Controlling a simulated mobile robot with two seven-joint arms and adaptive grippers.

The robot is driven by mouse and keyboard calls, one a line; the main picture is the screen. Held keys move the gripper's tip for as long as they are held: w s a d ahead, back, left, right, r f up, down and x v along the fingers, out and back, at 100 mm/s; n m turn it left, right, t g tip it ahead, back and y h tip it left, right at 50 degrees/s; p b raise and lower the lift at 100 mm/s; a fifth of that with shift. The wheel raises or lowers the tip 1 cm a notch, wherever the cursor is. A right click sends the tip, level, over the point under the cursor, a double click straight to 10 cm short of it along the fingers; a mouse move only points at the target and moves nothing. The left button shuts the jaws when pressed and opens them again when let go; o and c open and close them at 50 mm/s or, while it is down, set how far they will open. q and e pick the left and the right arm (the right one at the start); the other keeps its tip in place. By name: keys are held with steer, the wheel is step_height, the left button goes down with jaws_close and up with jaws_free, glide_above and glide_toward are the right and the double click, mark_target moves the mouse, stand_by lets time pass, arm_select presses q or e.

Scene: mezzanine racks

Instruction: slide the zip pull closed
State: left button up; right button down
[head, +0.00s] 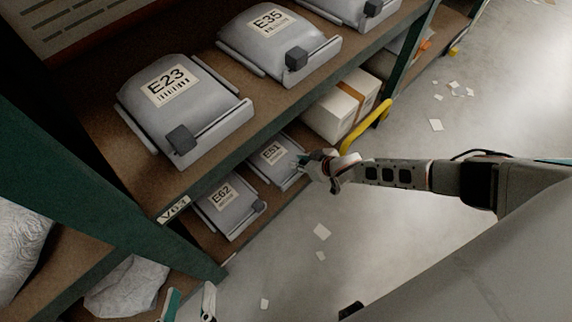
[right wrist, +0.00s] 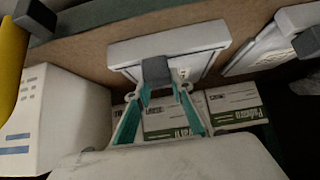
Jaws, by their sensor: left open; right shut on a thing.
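The right gripper (head: 303,163) is at the front edge of the grey pouch E51 (head: 266,165) on the lower shelf. In the right wrist view, its teal fingers (right wrist: 160,92) are shut on a dark grey zip pull (right wrist: 156,68), which sits at the pouch's pale rail (right wrist: 190,42). In the head view this pull is hidden by the gripper. How far the zip is closed cannot be told. The left gripper (head: 190,303) is open and empty at the bottom left, partly cut off, away from the pouch.
Pouch E62 (head: 226,219) lies beside E51; pouches E23 (head: 142,102) and E35 (head: 250,33) lie on the shelf above. A white box (head: 333,112) and yellow bar (head: 367,127) are close to my right arm. Green-lettered cartons (right wrist: 235,103) show beyond the fingers. The floor holds scattered paper.

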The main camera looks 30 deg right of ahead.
steer(key=d, duration=0.2)
steer(key=w+d, duration=0.1)
steer(key=d, duration=0.1)
steer(key=c, duration=1.7)
jaws_free()
steer(key=shift+f, duration=0.1)
steer(key=shift+v, duration=6)
